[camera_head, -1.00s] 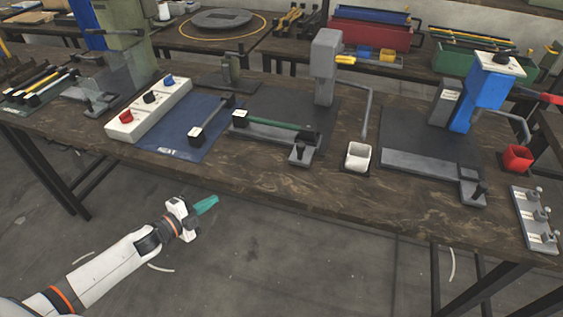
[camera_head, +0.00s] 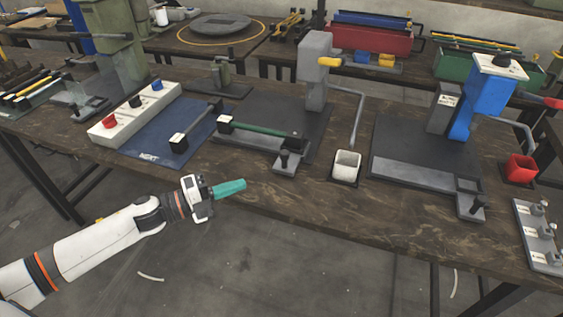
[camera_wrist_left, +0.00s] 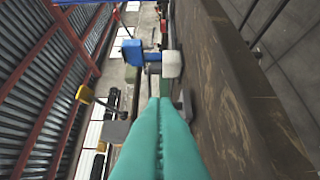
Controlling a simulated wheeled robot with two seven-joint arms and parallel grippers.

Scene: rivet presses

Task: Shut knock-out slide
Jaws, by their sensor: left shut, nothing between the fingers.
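My left gripper (camera_head: 230,188) has teal fingers. In the left wrist view the shut fingers (camera_wrist_left: 160,140) point along the table edge. The grey press (camera_head: 315,75) stands on a dark base plate with a green bar (camera_head: 262,130) across it. A grey slide block with a black knob (camera_head: 285,160) is at that plate's front. The blue press (camera_head: 485,95) has a similar black-knobbed block (camera_head: 474,207). Which one is the knock-out slide I cannot tell. My right gripper is not in view.
A white control box (camera_head: 133,115) with coloured buttons and a blue mat (camera_head: 160,140) lie left. The tabletop's front strip (camera_head: 310,205) is clear.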

